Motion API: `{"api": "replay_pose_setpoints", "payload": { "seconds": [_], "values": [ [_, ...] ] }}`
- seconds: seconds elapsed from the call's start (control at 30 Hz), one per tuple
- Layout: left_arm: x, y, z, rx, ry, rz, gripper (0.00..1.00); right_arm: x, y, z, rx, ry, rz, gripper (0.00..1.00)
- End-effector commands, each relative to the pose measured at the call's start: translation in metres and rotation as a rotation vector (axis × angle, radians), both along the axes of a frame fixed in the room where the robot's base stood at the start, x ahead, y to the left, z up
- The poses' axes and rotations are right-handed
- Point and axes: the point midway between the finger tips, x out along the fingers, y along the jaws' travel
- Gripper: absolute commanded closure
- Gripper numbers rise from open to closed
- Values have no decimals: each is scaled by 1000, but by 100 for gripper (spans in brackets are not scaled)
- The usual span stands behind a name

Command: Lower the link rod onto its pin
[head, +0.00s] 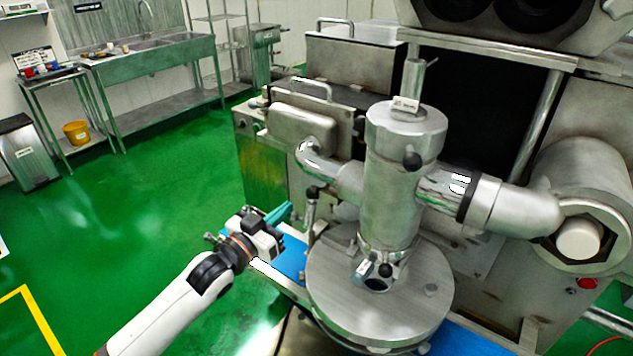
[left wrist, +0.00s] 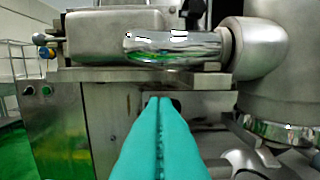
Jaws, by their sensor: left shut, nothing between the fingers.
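My left gripper (head: 287,208) is shut and empty, its teal fingers pressed together. It is left of the machine's steel column (head: 385,190), apart from it, above the blue belt (head: 290,262). In the left wrist view the shut fingers (left wrist: 160,102) point at the machine's front panel. A short upright rod with a black knob (head: 312,193) stands just right of the fingertips. A small lever with a black knob (head: 386,270) sits at the column's foot on the round plate (head: 335,300). I cannot tell which part is the link rod; no bare pin is clear. My right gripper is out of view.
Curved steel pipes (head: 318,168) join the column on the left, and a thick pipe (head: 505,208) on the right. A steel box (head: 303,128) stands behind. The green floor (head: 170,205) to the left is open, with a sink bench (head: 150,62) far back.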

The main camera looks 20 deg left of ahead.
Motion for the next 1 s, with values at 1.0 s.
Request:
{"api": "replay_pose_setpoints", "payload": {
  "seconds": [1.0],
  "values": [
    [91,-33,5,0,1,1,100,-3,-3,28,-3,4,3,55]
  ]
}}
